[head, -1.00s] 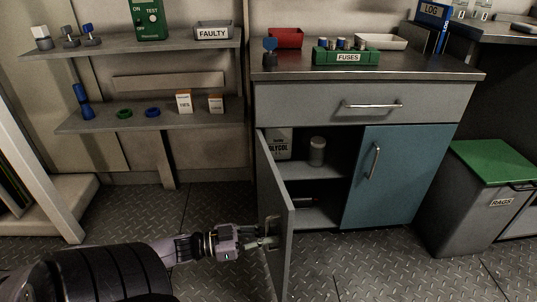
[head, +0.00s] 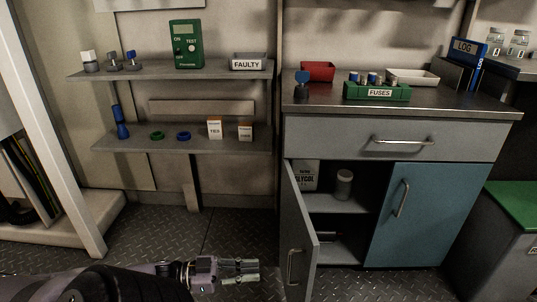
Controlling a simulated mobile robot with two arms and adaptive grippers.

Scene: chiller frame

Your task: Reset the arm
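My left arm comes in from the bottom left of the head view, and its gripper (head: 255,271) points right, low over the floor. It is apart from the open left door (head: 301,240) of the cabinet, with a gap between the fingertips and the door's handle (head: 294,266). I see nothing held in the fingers, but their side-on view does not show how far apart they are. My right gripper is out of view.
The grey cabinet (head: 345,135) has its left door swung out and its blue right door (head: 415,215) shut. A glycol box (head: 305,178) and a jar (head: 343,185) stand inside. Shelves (head: 190,143) hold small parts at left. A green-lidded bin (head: 515,205) stands at right.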

